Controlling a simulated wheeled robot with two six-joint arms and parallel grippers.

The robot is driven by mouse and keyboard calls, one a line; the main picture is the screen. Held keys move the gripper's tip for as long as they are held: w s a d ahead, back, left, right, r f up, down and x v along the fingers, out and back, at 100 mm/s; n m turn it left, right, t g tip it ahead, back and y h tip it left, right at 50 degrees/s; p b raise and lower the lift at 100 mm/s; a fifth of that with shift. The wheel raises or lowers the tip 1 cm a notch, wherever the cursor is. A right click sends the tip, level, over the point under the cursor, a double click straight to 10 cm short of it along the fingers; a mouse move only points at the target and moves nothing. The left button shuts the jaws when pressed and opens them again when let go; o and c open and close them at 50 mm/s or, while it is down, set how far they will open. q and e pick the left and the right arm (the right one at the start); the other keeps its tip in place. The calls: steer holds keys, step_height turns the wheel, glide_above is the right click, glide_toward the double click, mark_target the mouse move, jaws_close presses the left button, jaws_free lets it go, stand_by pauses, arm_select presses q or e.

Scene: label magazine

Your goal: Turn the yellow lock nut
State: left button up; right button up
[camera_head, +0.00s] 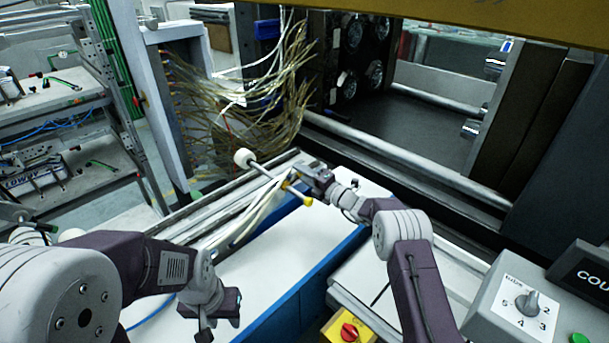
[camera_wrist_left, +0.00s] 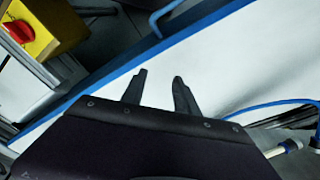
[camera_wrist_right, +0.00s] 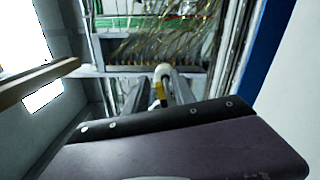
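The yellow lock nut (camera_head: 287,183) is small and sits by a metal rod with a white round knob (camera_head: 243,157) at one end and a yellow tip (camera_head: 307,201) at the other. My right gripper (camera_head: 292,179) is at the nut. In the right wrist view yellow (camera_wrist_right: 159,91) shows between its two spread fingers, with a white knob (camera_wrist_right: 162,72) beyond; contact cannot be told. My left gripper (camera_head: 204,334) hangs low over the white surface. In the left wrist view its fingers (camera_wrist_left: 158,92) are apart with nothing between them.
A white-topped table (camera_head: 285,250) with a blue side lies below both arms. A yellow box with a red knob (camera_head: 348,331) and a grey dial box (camera_head: 520,303) stand at the lower right. Bundled wires (camera_head: 250,105) hang behind the rod.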

arm_select(q)
steer(key=shift+f+b, duration=0.3)
arm_select(e)
steer(key=v, duration=0.9)
